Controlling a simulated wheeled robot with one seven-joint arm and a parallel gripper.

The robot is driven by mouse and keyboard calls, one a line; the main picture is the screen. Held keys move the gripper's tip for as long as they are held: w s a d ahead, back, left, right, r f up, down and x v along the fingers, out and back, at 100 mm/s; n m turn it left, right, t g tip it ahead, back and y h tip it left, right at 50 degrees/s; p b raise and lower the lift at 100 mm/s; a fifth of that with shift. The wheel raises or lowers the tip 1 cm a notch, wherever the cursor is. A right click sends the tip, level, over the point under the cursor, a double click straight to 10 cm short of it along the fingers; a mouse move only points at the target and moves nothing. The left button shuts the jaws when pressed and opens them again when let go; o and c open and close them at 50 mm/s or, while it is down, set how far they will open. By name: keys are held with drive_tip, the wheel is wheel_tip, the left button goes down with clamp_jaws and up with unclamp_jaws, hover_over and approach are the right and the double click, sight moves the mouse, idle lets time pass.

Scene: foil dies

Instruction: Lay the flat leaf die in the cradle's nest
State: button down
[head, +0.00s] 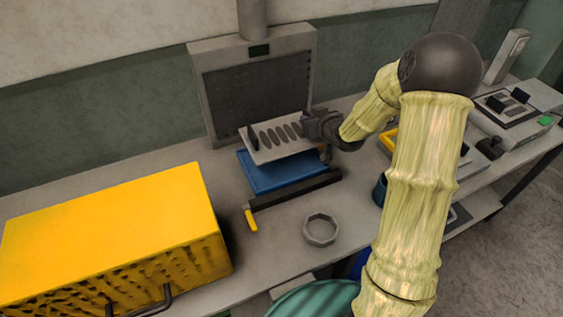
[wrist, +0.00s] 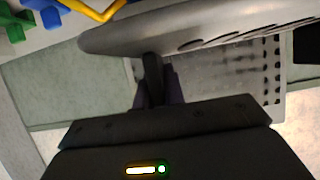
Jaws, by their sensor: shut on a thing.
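The flat leaf die (head: 284,148) is a pale grey plate with a row of leaf-shaped slots and a dark upright grip at its left end. My gripper (head: 310,126) is shut on its right side and holds it tilted above a blue flat tray (head: 262,178). In the wrist view the die (wrist: 140,36) spans the top, with my fingers (wrist: 156,85) at its edge. I cannot tell for sure which thing is the cradle. The blue tray lies under the die and is partly hidden by it; its inside hardly shows.
A grey upright frame with a dark panel (head: 258,88) stands behind the die. A grey ring (head: 320,230) is nearby. A big yellow box (head: 110,225) fills the left.

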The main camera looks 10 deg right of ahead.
drive_tip(key=shift+r, duration=0.2)
drive_tip(key=shift+f, duration=0.1)
drive_tip(key=shift+f, duration=2.85)
drive_tip(key=shift+f, duration=0.1)
drive_tip(key=shift+f+p, duration=0.45)
drive_tip(key=shift+f, duration=1.55)
drive_tip(key=shift+f, duration=0.15)
drive_tip(key=c, duration=1.5)
unclamp_jaws()
drive_tip(key=shift+s, duration=0.1)
